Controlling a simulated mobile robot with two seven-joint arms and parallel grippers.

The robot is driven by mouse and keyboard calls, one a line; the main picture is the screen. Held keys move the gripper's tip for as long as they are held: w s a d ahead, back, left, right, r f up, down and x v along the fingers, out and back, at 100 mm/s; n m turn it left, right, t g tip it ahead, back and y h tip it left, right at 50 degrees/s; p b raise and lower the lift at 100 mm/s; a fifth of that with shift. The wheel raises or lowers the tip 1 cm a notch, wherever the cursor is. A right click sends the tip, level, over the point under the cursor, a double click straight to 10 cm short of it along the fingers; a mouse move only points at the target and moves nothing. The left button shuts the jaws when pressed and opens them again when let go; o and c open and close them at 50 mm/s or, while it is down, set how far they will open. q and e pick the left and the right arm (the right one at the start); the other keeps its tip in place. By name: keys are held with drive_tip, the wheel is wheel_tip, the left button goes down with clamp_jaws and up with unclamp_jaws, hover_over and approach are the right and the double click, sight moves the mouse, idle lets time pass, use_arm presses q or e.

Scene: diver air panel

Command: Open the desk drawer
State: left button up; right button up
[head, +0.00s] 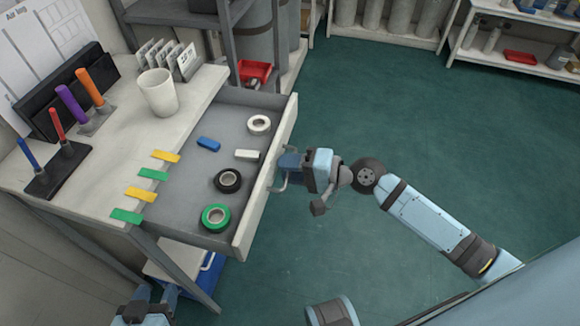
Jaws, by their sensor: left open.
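The desk drawer (190,185) is pulled well out of the white desk (110,130) toward the right, and its inside shows. The drawer's handle (272,187) is on the outer side of its pale front panel. My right gripper (287,163) is at this handle and appears shut on it; its fingertips are partly hidden. My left gripper (156,293) is open and empty at the bottom left edge, below the desk, partly cut off by the frame.
The drawer holds green tape (216,217), black tape (227,180), white tape (259,124) and small blue and white blocks. A blue bin (208,272) is below. The green floor to the right is clear.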

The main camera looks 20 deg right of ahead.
use_arm(q)
drive_tip(key=shift+r+b, duration=0.15)
drive_tip(key=shift+b, duration=0.3)
use_arm(e)
drive_tip(key=v, duration=1.4)
use_arm(q)
drive_tip(key=shift+f, duration=0.3)
use_arm(e)
drive_tip(key=shift+a, duration=0.1)
drive_tip(key=s+a+f+n+t+h, duration=0.3)
drive_tip(key=s+a+f+n+h, duration=0.3)
drive_tip(key=a+f+n+h, duration=0.35)
use_arm(q)
wheel_tip(320, 180, up, 18)
drive_tip(key=s+a+y+p, duration=0.1)
drive_tip(key=a+p, duration=0.1)
drive_tip(key=p, duration=2.7)
drive_tip(key=shift+s+a+f+g, duration=0.2)
drive_tip(key=shift+s+a+g, duration=0.05)
drive_tip(key=shift+s+g, duration=0.15)
use_arm(e)
wheel_tip(320, 180, up, 16)
drive_tip(key=s+d+g, duration=0.1)
drive_tip(key=d, duration=0.1)
drive_tip(key=shift+s+n, duration=0.2)
drive_tip(key=shift+n, duration=0.15)
